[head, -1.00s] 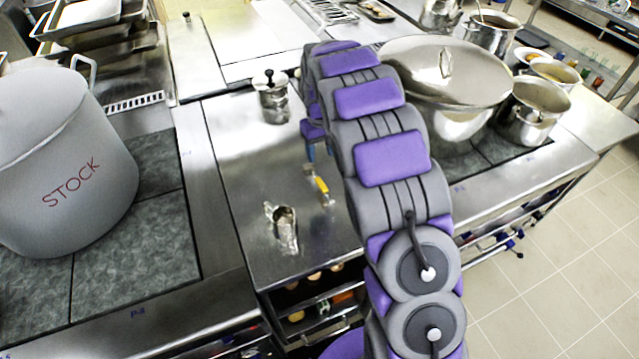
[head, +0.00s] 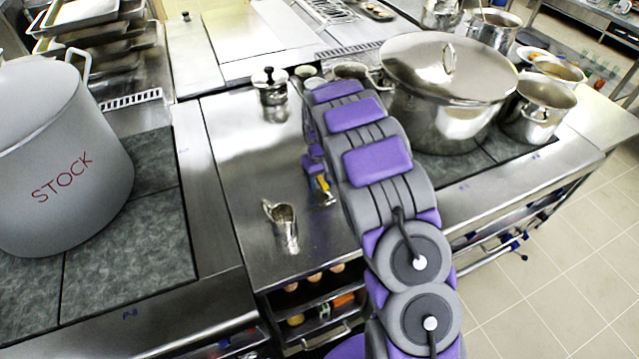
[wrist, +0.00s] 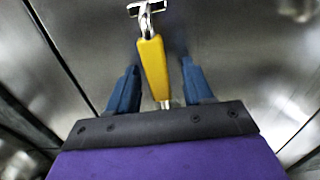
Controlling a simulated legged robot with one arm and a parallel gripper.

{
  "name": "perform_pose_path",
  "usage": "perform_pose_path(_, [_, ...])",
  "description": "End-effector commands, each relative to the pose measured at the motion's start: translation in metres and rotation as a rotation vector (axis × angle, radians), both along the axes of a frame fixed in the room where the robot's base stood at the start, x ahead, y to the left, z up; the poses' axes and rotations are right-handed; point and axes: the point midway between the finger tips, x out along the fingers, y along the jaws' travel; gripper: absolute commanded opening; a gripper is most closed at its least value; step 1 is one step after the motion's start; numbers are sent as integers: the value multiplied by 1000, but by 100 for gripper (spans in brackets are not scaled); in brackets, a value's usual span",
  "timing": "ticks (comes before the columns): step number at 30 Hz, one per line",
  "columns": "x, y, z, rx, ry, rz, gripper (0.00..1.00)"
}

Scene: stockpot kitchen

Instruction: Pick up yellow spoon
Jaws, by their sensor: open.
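The yellow spoon (head: 323,186) lies on the steel counter, left of my arm in the head view, partly hidden by it. In the wrist view the yellow handle (wrist: 154,68) runs between my two blue fingers, with a metal end at the top edge of the picture. My gripper (wrist: 160,66) is open, with one finger on each side of the handle and a gap on both sides. Its height above the counter cannot be told. In the head view my arm mostly hides the gripper.
A metal jug (head: 284,228) stands on the counter in front of the spoon. A moka pot (head: 270,97) stands behind. A large lidded pot (head: 447,122) is at the right, and the STOCK pot (head: 62,165) is at the left. Bare counter (head: 235,165) lies left of the spoon.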

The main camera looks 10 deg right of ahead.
Motion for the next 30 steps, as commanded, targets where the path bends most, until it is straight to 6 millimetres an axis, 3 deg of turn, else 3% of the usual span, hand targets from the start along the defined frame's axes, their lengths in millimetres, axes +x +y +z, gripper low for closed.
perform_pose_path(7, [0, 0, -2, 0, -2, 0, 50])
perform_pose_path(23, [0, 0, -2, 0, -2, 0, 0])
perform_pose_path(30, [0, 0, -2, 0, -2, 0, 0])
